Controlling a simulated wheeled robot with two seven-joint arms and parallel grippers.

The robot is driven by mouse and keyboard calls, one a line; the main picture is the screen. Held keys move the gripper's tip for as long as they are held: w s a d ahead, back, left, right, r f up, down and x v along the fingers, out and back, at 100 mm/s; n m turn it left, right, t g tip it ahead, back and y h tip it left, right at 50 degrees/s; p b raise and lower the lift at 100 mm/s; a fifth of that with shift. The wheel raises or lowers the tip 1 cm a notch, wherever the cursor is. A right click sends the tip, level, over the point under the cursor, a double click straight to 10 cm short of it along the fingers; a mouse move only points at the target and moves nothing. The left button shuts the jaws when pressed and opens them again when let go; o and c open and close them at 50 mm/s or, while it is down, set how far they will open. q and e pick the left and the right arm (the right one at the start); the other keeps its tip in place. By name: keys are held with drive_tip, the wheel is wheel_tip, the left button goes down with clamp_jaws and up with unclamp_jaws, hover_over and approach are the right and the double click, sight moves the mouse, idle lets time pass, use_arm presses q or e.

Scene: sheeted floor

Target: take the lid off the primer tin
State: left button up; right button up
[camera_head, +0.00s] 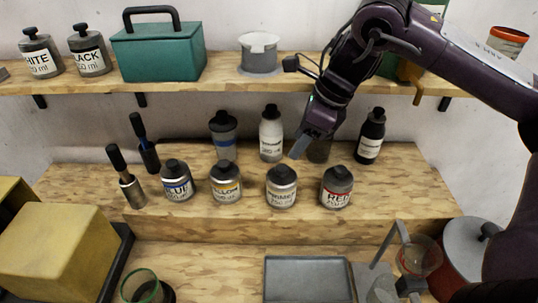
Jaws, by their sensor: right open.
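The primer tin (281,192) is a small metal tin with a pale, partly legible label and a black knobbed lid (281,174). It stands upright on the wooden step, between the yellow tin and the red tin, with its lid on. My right gripper (305,149) is open and hangs above and behind the tin, slightly to its right, apart from the lid. One grey finger shows clearly; the other is hard to make out. My left gripper is not in view.
The blue tin (177,186), yellow tin (225,187) and red tin (336,193) share the row. Bottles, including a white one (271,140) and a black one (370,142), stand behind. A grey tray (308,259) lies in front. The upper shelf (222,82) runs above.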

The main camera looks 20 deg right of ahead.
sight(283, 167)
drive_tip(key=shift+b+x, duration=0.5)
drive_tip(key=shift+x, duration=0.35)
drive_tip(key=shift+s+a+f+b, duration=0.15)
drive_tip(key=shift+a+f+b, duration=0.2)
drive_tip(key=shift+f, duration=0.25)
drive_tip(key=shift+x, duration=2.3)
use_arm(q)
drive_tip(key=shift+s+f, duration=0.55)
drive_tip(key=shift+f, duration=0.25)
use_arm(e)
drive_tip(key=shift+s+a, duration=0.1)
drive_tip(key=shift+a, duration=0.1)
drive_tip(key=c, duration=1.1)
